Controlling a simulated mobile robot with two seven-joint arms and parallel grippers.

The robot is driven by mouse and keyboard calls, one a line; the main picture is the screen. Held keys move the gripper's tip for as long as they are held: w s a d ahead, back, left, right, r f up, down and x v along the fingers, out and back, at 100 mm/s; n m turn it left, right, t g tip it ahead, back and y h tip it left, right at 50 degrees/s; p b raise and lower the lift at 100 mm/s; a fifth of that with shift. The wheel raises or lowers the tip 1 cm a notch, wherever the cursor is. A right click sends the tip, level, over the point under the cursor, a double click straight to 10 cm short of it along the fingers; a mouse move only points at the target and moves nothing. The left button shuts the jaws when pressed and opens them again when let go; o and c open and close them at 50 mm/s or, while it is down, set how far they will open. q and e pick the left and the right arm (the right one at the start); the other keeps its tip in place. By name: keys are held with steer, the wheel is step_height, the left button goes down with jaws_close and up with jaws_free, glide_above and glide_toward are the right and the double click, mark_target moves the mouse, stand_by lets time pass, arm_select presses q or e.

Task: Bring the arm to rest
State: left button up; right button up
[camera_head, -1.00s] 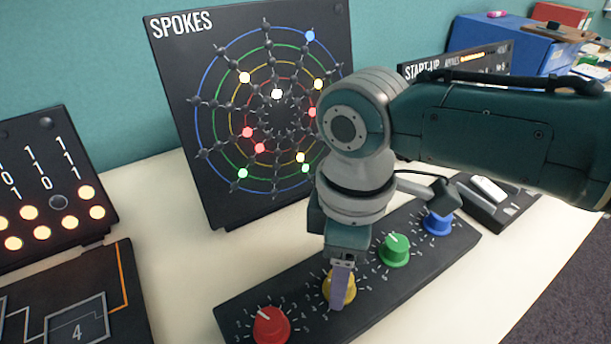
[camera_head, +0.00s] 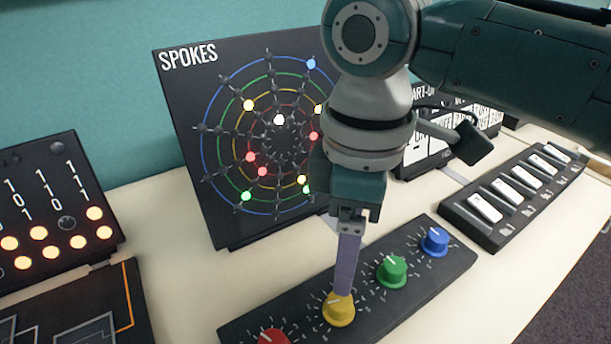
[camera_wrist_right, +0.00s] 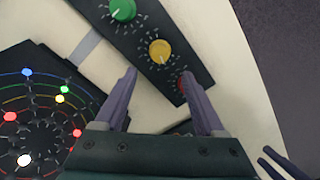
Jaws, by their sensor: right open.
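My right gripper (camera_head: 345,288) points down just above the yellow knob (camera_head: 338,311) on the black knob panel (camera_head: 300,312). In the right wrist view, the fingers of the right gripper (camera_wrist_right: 160,77) are spread apart with nothing between them, and the yellow knob (camera_wrist_right: 160,51) lies below and beyond the tips. The green knob (camera_head: 392,271) and blue knob (camera_head: 435,242) stand to the right; the red knob (camera_head: 272,338) is cut off at the bottom. Two dark purple prongs, probably my left gripper (camera_wrist_right: 283,164), show at the right wrist view's lower right corner.
The upright SPOKES board (camera_head: 210,150) with lit coloured dots stands behind, partly hidden by my right arm. A panel of white keys (camera_head: 487,243) lies at the right. A board with lit lamps (camera_head: 60,232) stands at the left.

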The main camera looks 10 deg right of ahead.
steer(key=shift+r, duration=0.25)
steer(key=s+a+r+m+t+y+p, duration=0.25)
steer(key=s+a+m+p, duration=0.2)
steer(key=s, duration=0.45)
steer(key=s+d+r+m+h+p, duration=0.1)
steer(key=s+d+r+m, duration=0.1)
steer(key=s+d, duration=0.15)
steer(key=s+d+r+m+t+h+p, duration=0.1)
steer(key=s+d+m, duration=0.1)
steer(key=d, duration=0.3)
steer(key=s+d+r+m+p, duration=0.1)
steer(key=s+d+r+m, duration=0.1)
steer(key=s+d+m, duration=0.15)
step_height(320, 180, up, 38)
steer(key=w+n+p, duration=0.1)
steer(key=p, duration=3.7)
steer(key=shift+d+f, duration=0.2)
steer(key=shift+d, duration=0.1)
